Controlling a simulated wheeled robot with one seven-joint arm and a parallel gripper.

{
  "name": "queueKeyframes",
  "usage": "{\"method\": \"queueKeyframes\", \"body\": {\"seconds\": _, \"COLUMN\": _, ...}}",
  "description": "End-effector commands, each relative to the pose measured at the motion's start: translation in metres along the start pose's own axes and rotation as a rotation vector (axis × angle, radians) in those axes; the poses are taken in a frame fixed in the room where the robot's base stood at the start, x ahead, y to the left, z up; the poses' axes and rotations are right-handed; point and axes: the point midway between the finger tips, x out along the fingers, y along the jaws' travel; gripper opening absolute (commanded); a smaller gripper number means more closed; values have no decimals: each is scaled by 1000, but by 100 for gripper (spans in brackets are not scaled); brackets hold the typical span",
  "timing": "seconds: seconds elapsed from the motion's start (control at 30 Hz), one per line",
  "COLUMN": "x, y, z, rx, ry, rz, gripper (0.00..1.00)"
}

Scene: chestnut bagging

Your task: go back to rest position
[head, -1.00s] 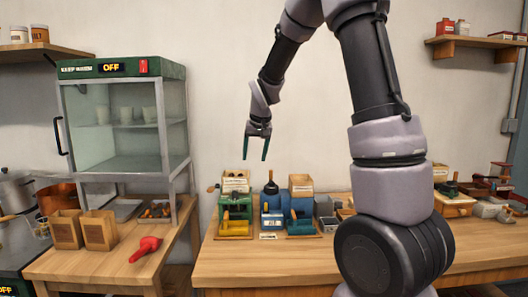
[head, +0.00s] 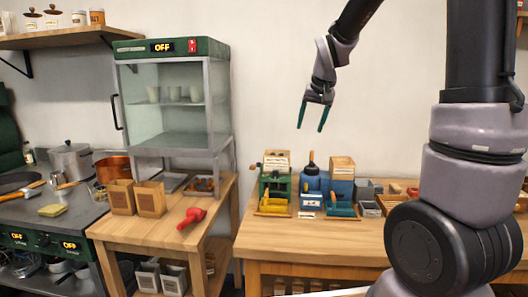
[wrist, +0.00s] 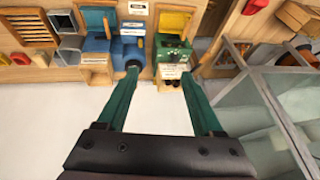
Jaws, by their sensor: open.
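My gripper (head: 313,116) has two green fingers that stand apart with nothing between them. In the head view it hangs in the air in front of the wall, above the long wooden table (head: 310,232). In the wrist view my gripper (wrist: 160,85) is open and empty. Beyond its tips are a green device (wrist: 173,48) and a blue device (wrist: 128,52). These also show on the table in the head view, as the green device (head: 275,187) and the blue device (head: 312,184).
A glass warming cabinet (head: 172,105) marked OFF stands on a side table to the left. A stove (head: 40,222) with pots is farther left. The air around my gripper is clear.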

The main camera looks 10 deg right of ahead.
Motion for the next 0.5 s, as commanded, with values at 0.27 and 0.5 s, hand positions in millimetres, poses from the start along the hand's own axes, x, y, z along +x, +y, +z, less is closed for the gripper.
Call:
{"method": "queueKeyframes", "body": {"seconds": 0.27, "x": -108, "y": 26, "z": 73, "rx": 93, "ry": 59, "rz": -73, "gripper": 68}}
{"method": "queueKeyframes", "body": {"seconds": 0.5, "x": -159, "y": 41, "z": 146, "rx": 147, "ry": 103, "rz": -121, "gripper": 68}}
